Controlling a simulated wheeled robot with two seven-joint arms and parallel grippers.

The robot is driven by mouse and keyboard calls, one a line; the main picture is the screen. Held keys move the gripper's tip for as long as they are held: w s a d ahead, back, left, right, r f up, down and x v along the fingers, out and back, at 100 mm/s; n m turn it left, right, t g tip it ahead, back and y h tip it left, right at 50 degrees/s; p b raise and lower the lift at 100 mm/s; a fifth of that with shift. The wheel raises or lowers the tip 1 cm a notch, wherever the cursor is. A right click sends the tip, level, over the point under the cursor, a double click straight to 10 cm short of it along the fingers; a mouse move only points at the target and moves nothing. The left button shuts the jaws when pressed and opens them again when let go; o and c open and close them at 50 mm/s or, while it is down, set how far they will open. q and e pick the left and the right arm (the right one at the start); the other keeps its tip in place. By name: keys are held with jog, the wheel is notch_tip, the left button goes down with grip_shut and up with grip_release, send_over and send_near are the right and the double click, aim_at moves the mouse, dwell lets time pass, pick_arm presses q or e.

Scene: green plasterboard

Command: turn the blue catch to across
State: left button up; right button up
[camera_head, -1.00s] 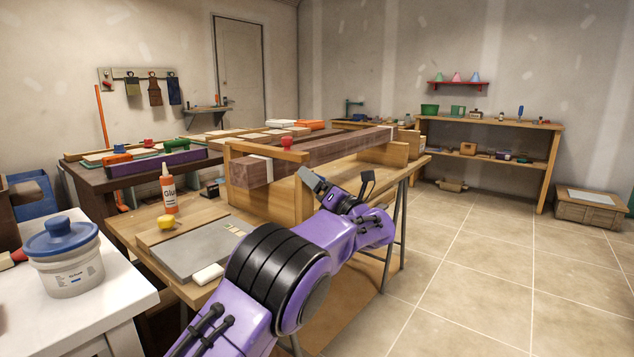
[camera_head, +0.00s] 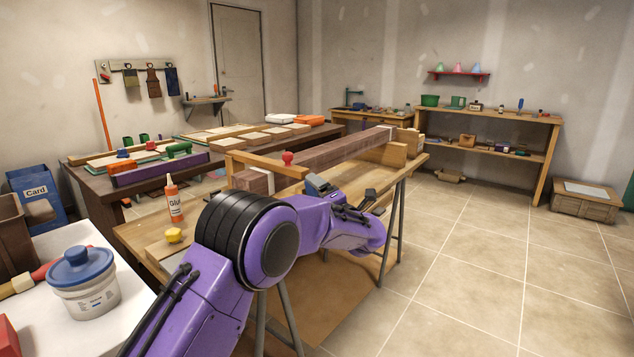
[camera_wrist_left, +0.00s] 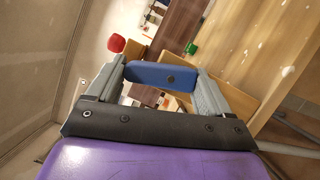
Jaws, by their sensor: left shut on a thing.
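The blue catch (camera_wrist_left: 150,74) shows in the left wrist view as a short blue bar with a dark round spot near its right part. My left gripper (camera_wrist_left: 158,76) is shut on it, with one grey finger at each end of the bar. In the head view my left gripper (camera_head: 319,184) is at the near side of the wooden frame, below and right of the red knob. The catch cannot be clearly made out there. The red knob (camera_head: 287,158) also shows in the left wrist view (camera_wrist_left: 116,43), left of the catch. My right gripper is not in view.
A long dark beam (camera_head: 345,148) lies across the wooden frame on the bench. A glue bottle (camera_head: 174,202) and a yellow piece (camera_head: 174,236) stand left of my arm. A white tub with a blue lid (camera_head: 84,285) is at the near left. The tiled floor (camera_head: 480,260) at right is clear.

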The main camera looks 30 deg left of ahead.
pick_arm(q)
jog(key=shift+w+m+h+p, duration=0.1)
jog(key=shift+m+h+p, duration=0.5)
jog(key=shift+m+p, duration=1.35)
jog(key=shift+n, duration=0.25)
jog(key=o, duration=0.9)
jog(key=shift+o, duration=0.2)
jog(key=shift+d, duration=0.1)
jog(key=v, duration=1)
jog(key=shift+d, duration=0.15)
jog(key=shift+r, duration=0.1)
